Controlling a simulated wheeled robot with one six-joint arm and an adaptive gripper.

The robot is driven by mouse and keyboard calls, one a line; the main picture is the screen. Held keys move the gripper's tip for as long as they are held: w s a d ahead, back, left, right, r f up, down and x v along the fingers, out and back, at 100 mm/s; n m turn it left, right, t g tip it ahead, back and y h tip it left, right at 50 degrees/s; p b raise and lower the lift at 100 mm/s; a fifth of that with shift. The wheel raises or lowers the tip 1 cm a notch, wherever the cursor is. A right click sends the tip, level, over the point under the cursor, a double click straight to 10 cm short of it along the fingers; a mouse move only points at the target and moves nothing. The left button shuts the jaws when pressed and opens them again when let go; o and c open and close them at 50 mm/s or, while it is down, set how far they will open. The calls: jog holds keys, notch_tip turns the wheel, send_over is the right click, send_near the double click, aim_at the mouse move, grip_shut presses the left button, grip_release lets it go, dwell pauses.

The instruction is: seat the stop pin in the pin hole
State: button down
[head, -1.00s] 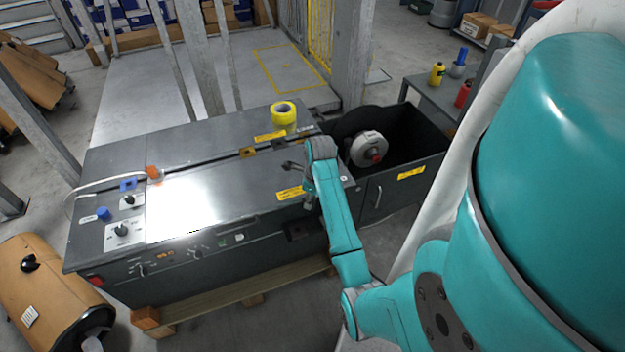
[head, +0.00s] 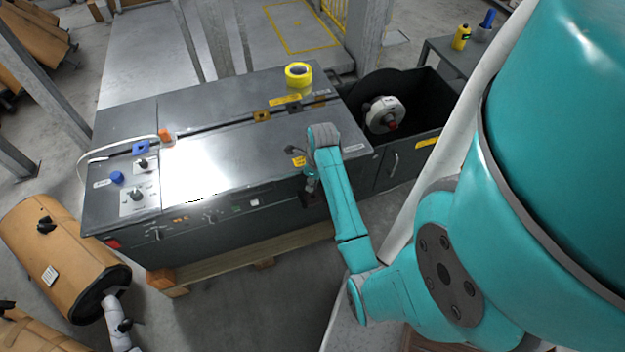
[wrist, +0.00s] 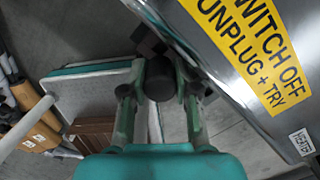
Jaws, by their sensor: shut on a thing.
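My gripper (wrist: 159,82) is shut on a dark, round-ended piece (wrist: 160,76), which I take to be the stop pin. Its far end is hidden behind its own body. In the head view my gripper (head: 309,186) points down beside the front edge of the grey machine (head: 190,235). A dark block (wrist: 147,40) shows just beyond the held piece in the wrist view, close to the machine's side. I cannot tell whether the piece touches it. The pin hole cannot be made out in either view.
A yellow tape roll (head: 298,74) stands on the machine top. A yellow warning label (wrist: 245,45) lies close right of the gripper. An open dark bin (head: 425,95) holding a round grey part (head: 384,114) is at the right. A brown cylinder (head: 60,255) lies at the lower left.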

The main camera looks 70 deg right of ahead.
jog(key=shift+f, duration=2.55)
jog(key=shift+f, duration=0.45)
jog(key=c, duration=0.8)
grip_release()
jog(key=r, duration=0.4)
jog(key=s+r, duration=0.1)
jog(key=r, duration=0.7)
jog(key=shift+s, duration=0.25)
jog(key=shift+a, duration=0.1)
